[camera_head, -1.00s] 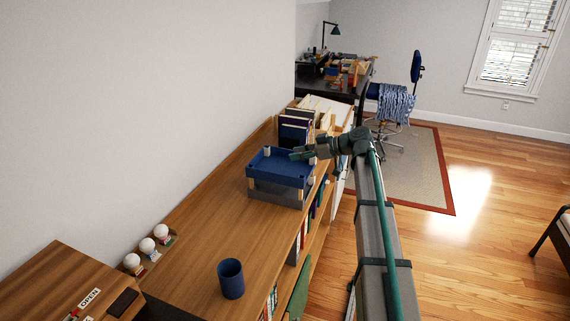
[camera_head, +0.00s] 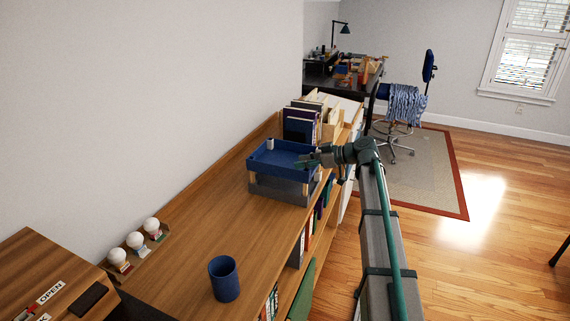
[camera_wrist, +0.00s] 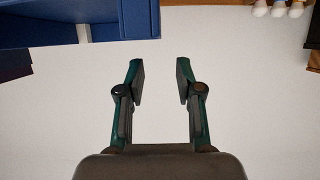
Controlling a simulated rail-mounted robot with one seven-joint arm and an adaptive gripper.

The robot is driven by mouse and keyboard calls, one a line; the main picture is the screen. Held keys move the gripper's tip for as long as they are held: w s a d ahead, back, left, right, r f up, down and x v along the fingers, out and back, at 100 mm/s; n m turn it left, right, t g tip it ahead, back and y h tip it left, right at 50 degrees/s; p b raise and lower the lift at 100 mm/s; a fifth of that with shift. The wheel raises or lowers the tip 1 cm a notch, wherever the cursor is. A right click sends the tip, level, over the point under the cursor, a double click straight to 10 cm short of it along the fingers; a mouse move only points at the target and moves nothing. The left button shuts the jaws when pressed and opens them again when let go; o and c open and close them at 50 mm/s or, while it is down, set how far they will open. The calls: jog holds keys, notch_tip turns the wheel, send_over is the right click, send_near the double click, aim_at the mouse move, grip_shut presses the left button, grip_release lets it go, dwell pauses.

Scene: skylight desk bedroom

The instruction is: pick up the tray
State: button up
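A blue tray (camera_head: 273,165) sits stacked above a dark grey lower tray (camera_head: 276,191) on the wooden bookcase top. Pale posts show at its corners. My gripper (camera_head: 302,162) is at the tray's right side in the head view, overlapping its edge there; contact cannot be told. In the wrist view the blue tray (camera_wrist: 122,20) fills the upper left, beyond the fingertips. My gripper (camera_wrist: 158,68) is open there, with nothing between its fingers.
A blue cup (camera_head: 224,279) stands on the near part of the bookcase top (camera_head: 190,235). Several books (camera_head: 299,128) stand behind the trays. Three white-topped items (camera_head: 135,240) line the wall side. The bookcase top between cup and trays is clear.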

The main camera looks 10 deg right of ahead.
jog(key=p+x, duration=0.2)
jog(key=x, duration=0.3)
jog(key=shift+a, duration=0.1)
jog(key=p+x, duration=0.2)
jog(key=x, duration=0.2)
jog(key=shift+w+f, duration=0.1)
jog(key=shift+f, duration=0.05)
grip_shut()
